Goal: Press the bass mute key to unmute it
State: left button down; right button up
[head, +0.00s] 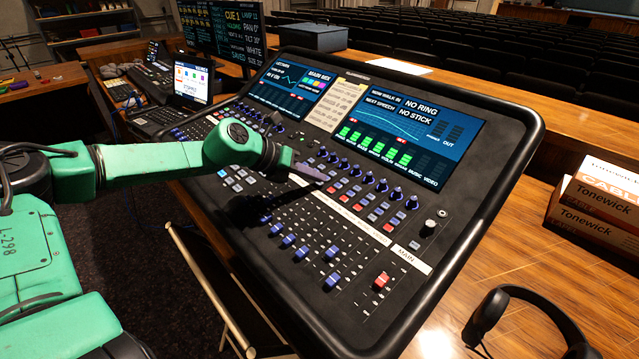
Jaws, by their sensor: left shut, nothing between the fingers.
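The mixing desk (455,240) has rows of blue knobs, small keys and blue faders, with one red fader (381,281) near a strip marked MAIN. Several keys below the knobs glow red, among them one near the gripper (330,189) and one farther right (388,227); others look grey or blue. Key labels are too small to read, so I cannot tell which is the bass mute key. My right gripper is out of view.
Desk screens (415,118) slope up behind the controls. A laptop (185,85) and monitors (222,28) stand at the back left. Headphones (530,312) and Tonewick boxes (598,200) lie on the wooden table at right. A grey case (312,37) sits behind the desk.

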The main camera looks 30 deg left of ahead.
aim_at(312, 189)
pick_arm(q)
jog(key=shift+s+r+p, duration=0.1)
jog(key=shift+r+p, duration=0.35)
jog(key=shift+r, duration=0.2)
jog(key=r+p, duration=0.4)
jog(key=r, duration=0.1)
jog(key=shift+s+a+r, duration=0.1)
jog(key=shift+s, duration=0.15)
dwell(0.5)
